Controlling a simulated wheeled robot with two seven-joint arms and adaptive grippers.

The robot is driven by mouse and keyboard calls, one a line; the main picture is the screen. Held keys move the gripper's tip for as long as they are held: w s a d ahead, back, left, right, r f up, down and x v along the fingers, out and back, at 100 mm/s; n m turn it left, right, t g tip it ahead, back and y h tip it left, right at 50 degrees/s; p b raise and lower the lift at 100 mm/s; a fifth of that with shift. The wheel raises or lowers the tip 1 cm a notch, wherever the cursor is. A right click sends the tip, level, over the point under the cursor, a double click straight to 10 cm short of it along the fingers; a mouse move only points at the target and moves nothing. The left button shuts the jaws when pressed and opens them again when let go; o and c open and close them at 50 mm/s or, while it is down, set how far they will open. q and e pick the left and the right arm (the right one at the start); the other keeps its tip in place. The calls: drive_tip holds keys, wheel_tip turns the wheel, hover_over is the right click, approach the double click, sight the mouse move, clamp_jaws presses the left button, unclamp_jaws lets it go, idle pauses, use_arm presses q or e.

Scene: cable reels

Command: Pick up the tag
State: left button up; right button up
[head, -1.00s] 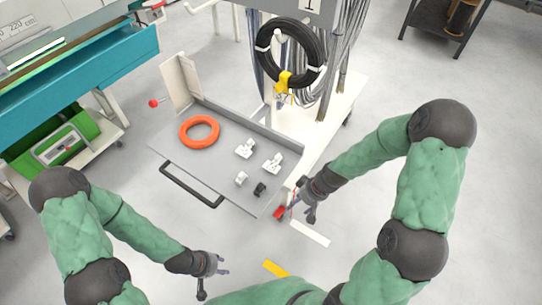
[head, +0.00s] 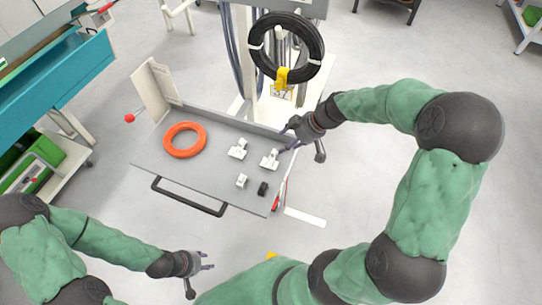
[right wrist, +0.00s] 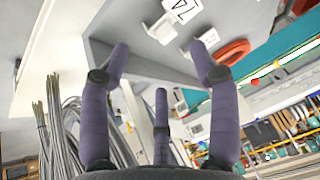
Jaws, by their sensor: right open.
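Small white pieces lie on the grey tray (head: 205,172): one at the middle (head: 238,149), one nearer its right edge (head: 269,159), and a smaller one in front (head: 242,181). In the right wrist view, a white piece with a dark printed mark (right wrist: 182,12) shows past the fingers. I cannot tell which piece is the tag. My right gripper (head: 291,141) is open and empty near the tray's right edge, just right of the white pieces. Its spread fingers also show in the right wrist view (right wrist: 160,72). My left gripper (head: 204,268) looks open and empty, in front of the tray.
An orange ring (head: 185,139) and a small black piece (head: 263,188) also lie on the tray. A black cable coil (head: 318,47) with a yellow clip (head: 282,76) hangs behind it. A black handle (head: 188,199) runs along the tray front. A teal bench (head: 60,85) stands left.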

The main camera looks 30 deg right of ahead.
sight(276, 151)
drive_tip(key=shift+x, duration=1.05)
drive_tip(key=b+x, duration=0.2)
drive_tip(key=x, duration=0.3)
drive_tip(key=shift+s+a, duration=0.15)
drive_tip(key=shift+a, duration=0.1)
drive_tip(key=c, duration=1.1)
